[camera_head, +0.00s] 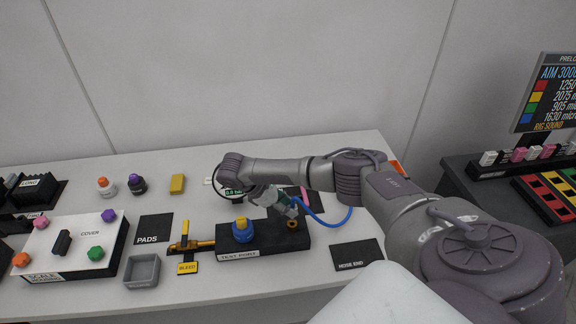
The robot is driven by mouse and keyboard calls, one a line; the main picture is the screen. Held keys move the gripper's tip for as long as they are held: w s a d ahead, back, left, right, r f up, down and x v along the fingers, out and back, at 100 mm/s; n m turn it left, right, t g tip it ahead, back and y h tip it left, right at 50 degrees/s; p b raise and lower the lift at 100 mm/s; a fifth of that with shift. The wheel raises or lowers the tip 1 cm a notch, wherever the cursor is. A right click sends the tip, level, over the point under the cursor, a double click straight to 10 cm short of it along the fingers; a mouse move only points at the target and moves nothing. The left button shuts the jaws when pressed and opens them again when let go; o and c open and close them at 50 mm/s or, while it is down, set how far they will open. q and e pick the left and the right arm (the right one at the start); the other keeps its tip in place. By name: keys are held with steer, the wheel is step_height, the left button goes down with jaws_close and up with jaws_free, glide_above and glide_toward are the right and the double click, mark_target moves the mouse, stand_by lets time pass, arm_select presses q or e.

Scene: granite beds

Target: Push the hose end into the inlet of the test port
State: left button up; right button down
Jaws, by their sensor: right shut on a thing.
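The test port is a black block (265,246) with a front label, on the white table. A blue knob with a yellow top (242,231) stands on it. A brass fitting, which looks like the inlet (292,223), sits at the block's right part. My right gripper (287,206) reaches in from the right and is shut just above and left of that fitting. A blue hose (335,221) loops from the gripper out to the right under my arm. The hose end itself is hidden at the fingers, and I cannot tell whether it touches the inlet. My left gripper is out of view.
A brass bleed valve with a yellow lever (185,242) joins the block's left side. A gauge display (233,192) stands behind. A black hose-end mat (356,254) lies bare at right. A grey tray (142,270) and a white cover box (70,246) stand at left.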

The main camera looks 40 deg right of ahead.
steer(key=shift+f+b, duration=1.25)
steer(key=shift+f, duration=0.9)
steer(key=c, duration=0.7)
jaws_free()
steer(key=shift+c, duration=0.2)
steer(key=p+v, duration=0.2)
steer(key=v, duration=0.3)
steer(key=shift+p, duration=0.35)
